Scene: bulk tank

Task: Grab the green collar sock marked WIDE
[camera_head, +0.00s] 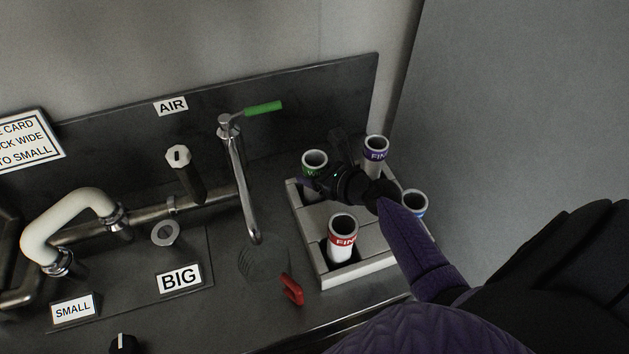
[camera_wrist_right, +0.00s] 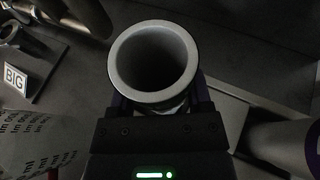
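The green-collar sock (camera_head: 314,161) is an upright pale tube at the back left of the grey crate; its green band shows partly, with the start of a white word, the rest covered. My right gripper (camera_head: 326,163) reaches in from the right, its dark fingers on either side of this sock. In the right wrist view the open round mouth of a pale tube (camera_wrist_right: 153,62) sits between the fingers of my gripper (camera_wrist_right: 160,106). Whether the fingers press on it I cannot tell. My left gripper is not in view.
The crate (camera_head: 366,268) also holds a red-collar sock (camera_head: 342,240), a purple-collar sock (camera_head: 376,155) and a blue-collar sock (camera_head: 414,204).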

